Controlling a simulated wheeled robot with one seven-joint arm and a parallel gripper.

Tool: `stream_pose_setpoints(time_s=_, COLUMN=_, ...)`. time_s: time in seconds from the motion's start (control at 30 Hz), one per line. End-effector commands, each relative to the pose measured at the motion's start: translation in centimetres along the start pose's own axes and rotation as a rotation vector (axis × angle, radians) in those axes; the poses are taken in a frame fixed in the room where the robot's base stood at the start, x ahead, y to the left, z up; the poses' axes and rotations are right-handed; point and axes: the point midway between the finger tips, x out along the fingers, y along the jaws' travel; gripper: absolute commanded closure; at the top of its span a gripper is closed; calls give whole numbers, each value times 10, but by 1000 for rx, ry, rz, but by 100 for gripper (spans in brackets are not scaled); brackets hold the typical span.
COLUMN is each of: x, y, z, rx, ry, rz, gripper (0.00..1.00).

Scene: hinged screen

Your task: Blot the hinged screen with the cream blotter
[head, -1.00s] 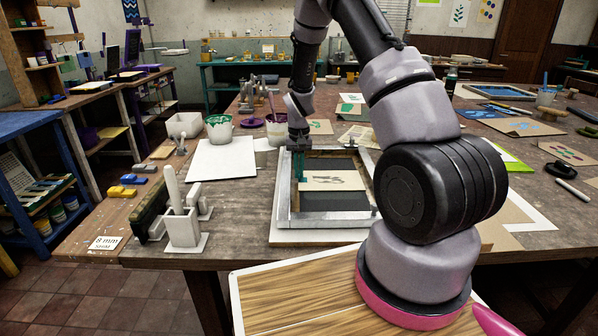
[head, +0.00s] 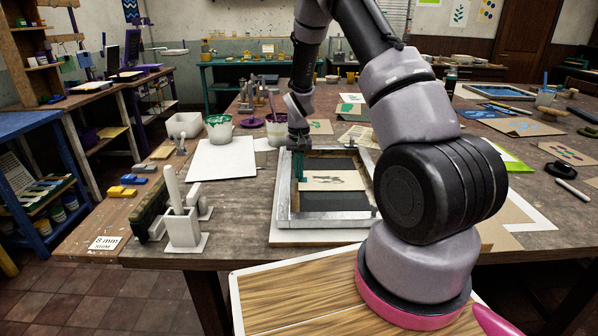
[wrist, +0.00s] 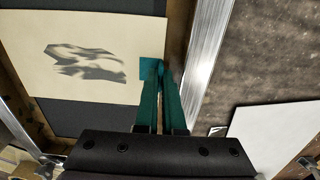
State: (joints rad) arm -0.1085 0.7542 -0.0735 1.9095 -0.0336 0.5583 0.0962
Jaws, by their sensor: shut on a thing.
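The hinged screen has a pale metal frame (head: 284,205) around dark mesh (head: 335,201) and lies flat on the table. The cream blotter (head: 312,184) lies across the middle of the mesh, with a grey blotchy mark on it. In the wrist view the blotter (wrist: 100,27) shows a small teal tab at its right edge, near the metal frame (wrist: 208,65). My gripper (head: 298,176) is at the blotter's left edge in the head view. Its green fingers (wrist: 160,66) are shut on the tab. What lies under the blotter is hidden.
A white board (head: 225,158) lies left of the screen, with tubs (head: 219,130) behind it. A white holder with an upright handle (head: 183,225) stands at the front left. Printed cards and sheets lie to the right. My arm covers the screen's right side.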

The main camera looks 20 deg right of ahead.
Motion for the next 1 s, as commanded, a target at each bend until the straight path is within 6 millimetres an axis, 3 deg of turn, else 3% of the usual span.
stream_pose_setpoints(time_s=1.0, x=-49, y=0, z=0, rx=0, ry=1, rz=0, gripper=100)
